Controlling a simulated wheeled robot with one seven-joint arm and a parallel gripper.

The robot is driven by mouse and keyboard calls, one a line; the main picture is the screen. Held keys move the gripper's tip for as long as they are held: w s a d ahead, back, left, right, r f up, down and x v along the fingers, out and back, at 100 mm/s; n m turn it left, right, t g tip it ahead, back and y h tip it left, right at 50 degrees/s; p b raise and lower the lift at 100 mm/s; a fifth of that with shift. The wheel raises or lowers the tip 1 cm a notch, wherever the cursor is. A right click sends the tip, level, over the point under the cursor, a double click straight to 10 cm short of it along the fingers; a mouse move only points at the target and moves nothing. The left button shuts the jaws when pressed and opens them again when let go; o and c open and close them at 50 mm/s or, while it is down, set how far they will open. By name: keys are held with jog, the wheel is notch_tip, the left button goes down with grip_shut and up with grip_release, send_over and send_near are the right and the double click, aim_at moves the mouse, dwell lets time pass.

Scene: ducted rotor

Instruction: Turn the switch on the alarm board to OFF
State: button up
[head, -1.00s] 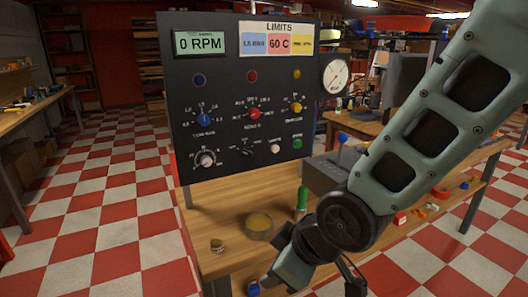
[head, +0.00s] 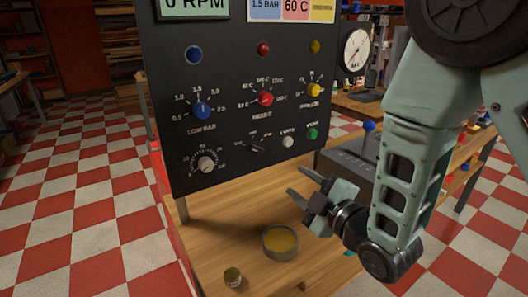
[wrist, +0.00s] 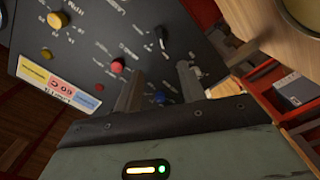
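The black alarm board (head: 225,130) stands upright at the back of the wooden bench. Its small black lever switch (head: 257,149) sits in the lower row, between a dial knob (head: 206,164) and a white button (head: 288,141). The switch's labels are too small to read, so I cannot tell its setting. My gripper (head: 299,184) is open and empty, in front of the board's lower right, right of and below the switch, apart from it. In the wrist view the open fingers (wrist: 160,82) point toward the board; a black lever that looks like the switch (wrist: 161,36) shows beyond them.
Blue (head: 202,110), red (head: 265,99) and yellow (head: 313,90) knobs and a green button (head: 312,134) are near the switch. A round tin (head: 280,243) and a small jar (head: 232,277) stand on the bench. A grey box with a blue-topped lever (head: 369,126) is at right.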

aim_at(258, 151)
jog(key=p+x, duration=0.3)
jog(key=x, duration=1.3)
jog(key=shift+a, duration=0.15)
grip_shut()
